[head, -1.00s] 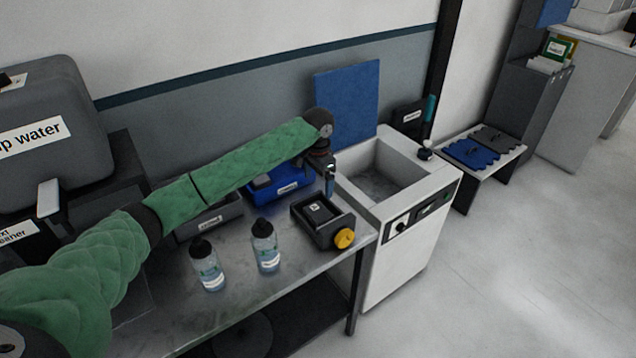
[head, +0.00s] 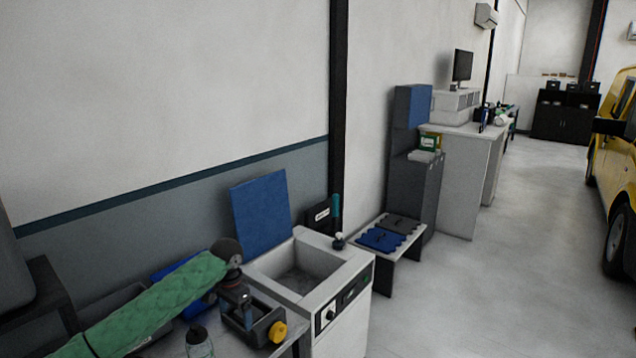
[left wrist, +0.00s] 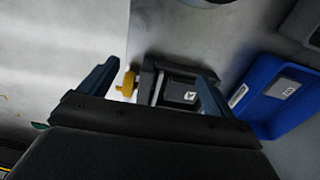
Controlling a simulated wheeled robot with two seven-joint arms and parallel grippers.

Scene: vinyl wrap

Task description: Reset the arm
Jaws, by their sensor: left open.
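My left arm, in a green quilted sleeve (head: 150,308), reaches in from the lower left of the head view. My left gripper (head: 243,304) points down over the bench, close to the dark device with the yellow knob (head: 277,331). In the left wrist view the two blue-grey fingers (left wrist: 152,88) stand wide apart with nothing held between them. The dark device (left wrist: 175,87) shows beyond and between the fingertips. I cannot tell from these views how high the gripper is above it. My right gripper is not seen.
A white sink cabinet (head: 345,318) stands right of the bench, with a blue panel (head: 261,215) behind it. A bottle (head: 199,342) is at the lower edge. A blue tray (left wrist: 270,98) lies right of the device. Open floor (head: 480,290) and a yellow vehicle (head: 613,150) are at the right.

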